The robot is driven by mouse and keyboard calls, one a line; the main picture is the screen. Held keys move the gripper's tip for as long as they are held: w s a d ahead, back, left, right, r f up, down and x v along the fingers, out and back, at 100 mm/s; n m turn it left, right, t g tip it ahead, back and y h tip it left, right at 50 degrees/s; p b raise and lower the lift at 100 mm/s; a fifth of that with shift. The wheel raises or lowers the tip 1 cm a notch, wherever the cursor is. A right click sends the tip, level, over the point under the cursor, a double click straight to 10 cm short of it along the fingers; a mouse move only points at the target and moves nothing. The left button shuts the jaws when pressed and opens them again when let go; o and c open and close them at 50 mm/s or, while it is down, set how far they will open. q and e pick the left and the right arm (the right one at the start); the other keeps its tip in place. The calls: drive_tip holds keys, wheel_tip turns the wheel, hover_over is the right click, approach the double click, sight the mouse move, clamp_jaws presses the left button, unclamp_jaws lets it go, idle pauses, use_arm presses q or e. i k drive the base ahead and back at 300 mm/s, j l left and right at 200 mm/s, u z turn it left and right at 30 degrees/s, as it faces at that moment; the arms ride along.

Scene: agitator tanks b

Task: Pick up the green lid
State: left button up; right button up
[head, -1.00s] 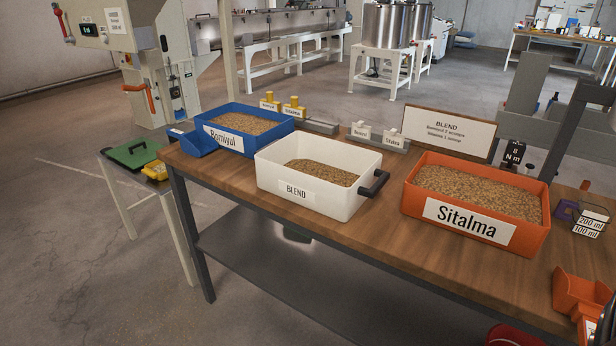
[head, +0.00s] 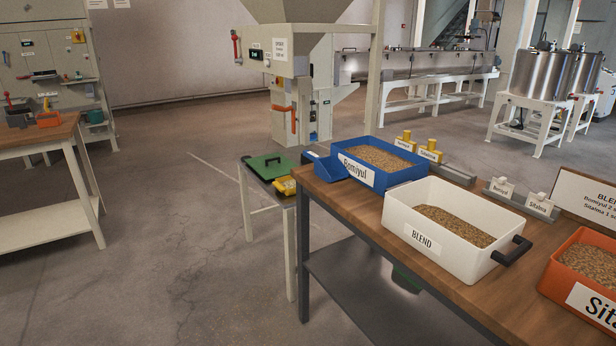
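The green lid (head: 271,167) lies flat on a small side stand (head: 248,166) to the left of the wooden table. It has a dark handle on top. A yellow item (head: 286,185) sits beside it, at its front right. Neither of my grippers shows in the head view, so their state is hidden.
The wooden table (head: 345,211) holds a blue Bomiyul bin (head: 366,177), a white BLEND bin (head: 421,238) and an orange Sitalma bin (head: 590,300), each with grain. A blue scoop (head: 325,168) is at its left end. Another bench (head: 40,135) stands at far left. Open floor lies between.

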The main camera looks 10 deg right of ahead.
sight(268, 167)
drive_tip(key=i+j+u, duration=0.4)
drive_tip(key=i, duration=0.3)
drive_tip(key=i+j+u, duration=0.2)
drive_tip(key=i, duration=0.45)
drive_tip(key=i+u, duration=0.15)
drive_tip(key=i, duration=0.5)
drive_tip(key=i+z, duration=0.2)
drive_tip(key=i, duration=0.25)
drive_tip(key=i+j+z, duration=0.15)
drive_tip(key=i, duration=0.25)
drive_tip(key=i+j+z, duration=0.2)
drive_tip(key=i, duration=0.2)
drive_tip(key=i+z, duration=0.25)
drive_tip(key=z, duration=0.15)
drive_tip(key=i+z, duration=0.2)
drive_tip(key=z, duration=0.25)
drive_tip(key=i+j+z, duration=0.2)
drive_tip(key=z, duration=0.2)
drive_tip(key=i+j+z, duration=0.1)
drive_tip(key=z, duration=0.3)
drive_tip(key=i+j+z, duration=0.2)
drive_tip(key=z, duration=0.2)
drive_tip(key=i+j+z, duration=0.15)
drive_tip(key=z, duration=0.25)
drive_tip(key=i+j+z, duration=0.2)
drive_tip(key=j+z, duration=0.15)
